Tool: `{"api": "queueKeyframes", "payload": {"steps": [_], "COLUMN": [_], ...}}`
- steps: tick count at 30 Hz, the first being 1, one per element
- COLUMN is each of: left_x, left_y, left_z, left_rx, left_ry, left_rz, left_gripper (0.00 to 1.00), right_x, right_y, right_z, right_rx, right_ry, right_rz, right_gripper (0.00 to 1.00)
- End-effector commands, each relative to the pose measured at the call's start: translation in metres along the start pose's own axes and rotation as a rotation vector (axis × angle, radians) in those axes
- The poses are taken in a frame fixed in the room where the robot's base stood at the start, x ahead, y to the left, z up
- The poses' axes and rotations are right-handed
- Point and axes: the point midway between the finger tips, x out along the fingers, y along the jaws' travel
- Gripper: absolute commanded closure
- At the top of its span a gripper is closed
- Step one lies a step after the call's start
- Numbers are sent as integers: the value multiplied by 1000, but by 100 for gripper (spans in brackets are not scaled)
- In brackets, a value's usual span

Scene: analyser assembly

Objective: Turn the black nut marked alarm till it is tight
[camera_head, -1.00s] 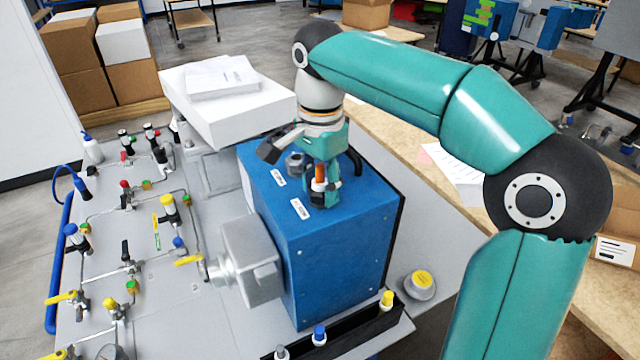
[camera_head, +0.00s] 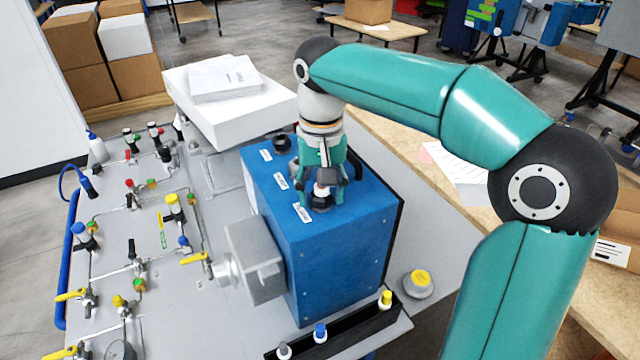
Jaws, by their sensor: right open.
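The blue analyser box (camera_head: 335,258) stands on the grey panel, with small white labels on its top too small to read. My right gripper (camera_head: 320,197) points straight down over the front part of the top, close behind the front label (camera_head: 302,213). It is open, with its fingers around or just above a dark fitting (camera_head: 321,205) that they mostly hide; I cannot tell whether they touch it. Another black nut (camera_head: 282,181) sits near the middle label. I cannot read which nut is marked alarm. My left gripper is out of view.
A white box with papers (camera_head: 225,80) stands behind the blue box. A grey metal housing (camera_head: 255,262) sticks out at its left side. Tubing and valves with coloured handles (camera_head: 130,270) cover the left panel. A black rail (camera_head: 335,335) with coloured caps lies in front.

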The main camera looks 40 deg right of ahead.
Motion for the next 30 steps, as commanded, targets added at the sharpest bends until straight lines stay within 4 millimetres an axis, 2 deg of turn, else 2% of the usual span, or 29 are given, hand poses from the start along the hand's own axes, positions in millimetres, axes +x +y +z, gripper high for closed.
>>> {"api": "queueKeyframes", "payload": {"steps": [19, 24, 30], "left_x": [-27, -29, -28], "left_y": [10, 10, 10], "left_z": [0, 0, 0], "left_rx": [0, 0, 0], "left_ry": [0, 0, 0], "left_rz": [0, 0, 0], "left_gripper": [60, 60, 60], "right_x": [-2, 0, 0], "right_y": [-1, -2, -2], "right_z": [0, 0, 0], "right_rx": [-1014, -1146, -1156], "right_ry": [-1, 0, 1], "right_rz": [0, 0, 0], "right_gripper": [48, 48, 48]}}
